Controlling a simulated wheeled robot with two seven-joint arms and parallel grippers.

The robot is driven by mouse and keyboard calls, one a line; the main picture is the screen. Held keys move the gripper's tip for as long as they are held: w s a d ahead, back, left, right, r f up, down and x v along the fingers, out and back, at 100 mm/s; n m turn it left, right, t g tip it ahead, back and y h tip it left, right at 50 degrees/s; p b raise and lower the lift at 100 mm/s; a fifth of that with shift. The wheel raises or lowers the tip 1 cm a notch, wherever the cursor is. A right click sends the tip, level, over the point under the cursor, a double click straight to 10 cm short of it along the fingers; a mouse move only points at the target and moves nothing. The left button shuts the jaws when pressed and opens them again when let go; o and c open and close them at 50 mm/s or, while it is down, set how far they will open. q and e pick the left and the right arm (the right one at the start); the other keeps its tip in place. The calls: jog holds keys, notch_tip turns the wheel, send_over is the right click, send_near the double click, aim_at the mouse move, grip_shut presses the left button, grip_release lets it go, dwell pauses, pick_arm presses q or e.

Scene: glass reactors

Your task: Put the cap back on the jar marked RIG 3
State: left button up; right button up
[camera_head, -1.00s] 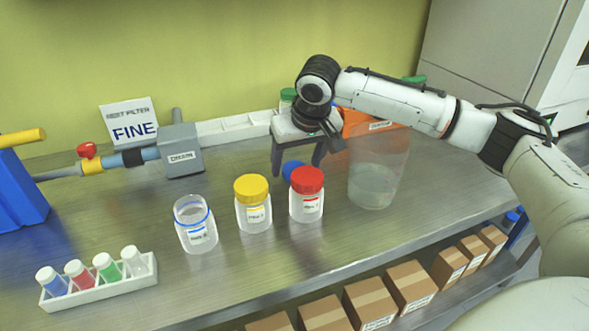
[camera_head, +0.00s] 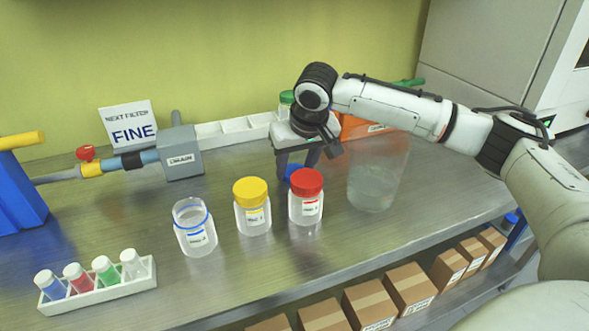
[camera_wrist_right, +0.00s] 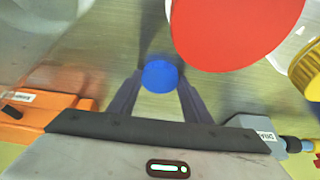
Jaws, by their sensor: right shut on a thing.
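An open clear jar (camera_head: 196,232) with a blue neck ring stands at the left of a row of three jars. Its label is too small to read. Beside it stand a yellow-capped jar (camera_head: 253,213) and a red-capped jar (camera_head: 306,205). The blue cap (camera_head: 293,173) is behind the red-capped jar, partly hidden by it. My right gripper (camera_head: 296,172) points down, its fingers shut on the cap. In the right wrist view the cap (camera_wrist_right: 160,76) sits between both fingertips. I cannot tell whether it touches the bench. My left gripper is not in view.
A large clear vessel (camera_head: 376,180) stands right of the red-capped jar. A green-topped jar (camera_head: 287,100) and an orange box (camera_head: 362,127) are behind my gripper. A vial rack (camera_head: 98,288) is at front left.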

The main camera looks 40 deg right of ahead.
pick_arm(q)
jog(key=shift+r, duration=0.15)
pick_arm(e)
notch_tip(320, 180, up, 10)
dwell(0.4)
pick_arm(q)
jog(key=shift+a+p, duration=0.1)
jog(key=shift+p, duration=0.2)
